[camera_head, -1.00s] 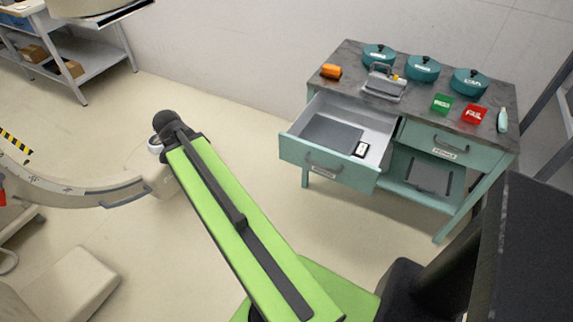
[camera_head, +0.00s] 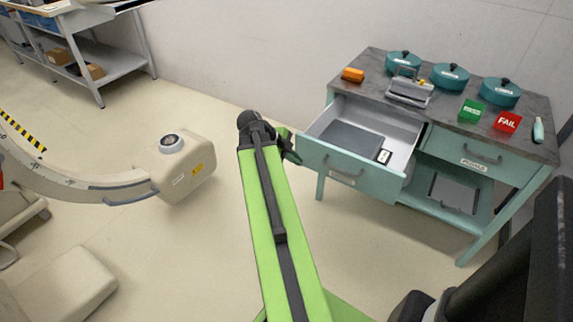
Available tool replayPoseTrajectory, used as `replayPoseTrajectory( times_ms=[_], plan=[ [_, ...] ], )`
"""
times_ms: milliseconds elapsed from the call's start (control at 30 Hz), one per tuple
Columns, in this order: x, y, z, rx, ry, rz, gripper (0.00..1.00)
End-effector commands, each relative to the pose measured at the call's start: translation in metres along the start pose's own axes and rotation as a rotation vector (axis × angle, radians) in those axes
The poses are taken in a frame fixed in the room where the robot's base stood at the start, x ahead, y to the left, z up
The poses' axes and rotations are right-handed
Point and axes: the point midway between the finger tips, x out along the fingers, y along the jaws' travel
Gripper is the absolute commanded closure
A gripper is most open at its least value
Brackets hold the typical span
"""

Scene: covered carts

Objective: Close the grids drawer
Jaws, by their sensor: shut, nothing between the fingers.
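The open drawer (camera_head: 334,167) is at the left of a teal cart with a dark grey top. It is pulled well out. Its front has a grey handle (camera_head: 343,171) and a small label too small to read. Inside lie a dark grey flat panel (camera_head: 352,139) and a small black-and-white item (camera_head: 384,156). My gripper (camera_head: 289,147) shows only in part past the end of my green arm, close to the left edge of the drawer front. It is shut and empty. I cannot tell whether it touches the drawer.
The drawer to the right (camera_head: 480,155) is shut. The cart top (camera_head: 440,111) holds teal round pots, an orange block, a grey metal device and green and red signs. A beige machine (camera_head: 175,168) stands on the floor at left. Floor before the cart is clear.

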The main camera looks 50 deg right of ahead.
Motion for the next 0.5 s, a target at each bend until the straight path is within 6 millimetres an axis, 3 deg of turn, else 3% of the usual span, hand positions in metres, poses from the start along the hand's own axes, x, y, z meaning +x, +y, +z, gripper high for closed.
replayPoseTrajectory(
  times_ms=[33, 100, 200, 300, 500],
  plan=[
    [0.02, 0.004, 0.004, 0.003, 0.001, 0.001, 1.0],
    [0.033, 0.003, 0.004, 0.002, 0.0, 0.0, 1.0],
    [0.033, -0.019, 0.001, 0.002, 0.0, 0.0, 1.0],
    [0.037, -0.029, 0.001, 0.0, 0.0, 0.0, 1.0],
    [0.041, -0.036, 0.001, -0.001, -0.001, -0.001, 1.0]
  ],
)
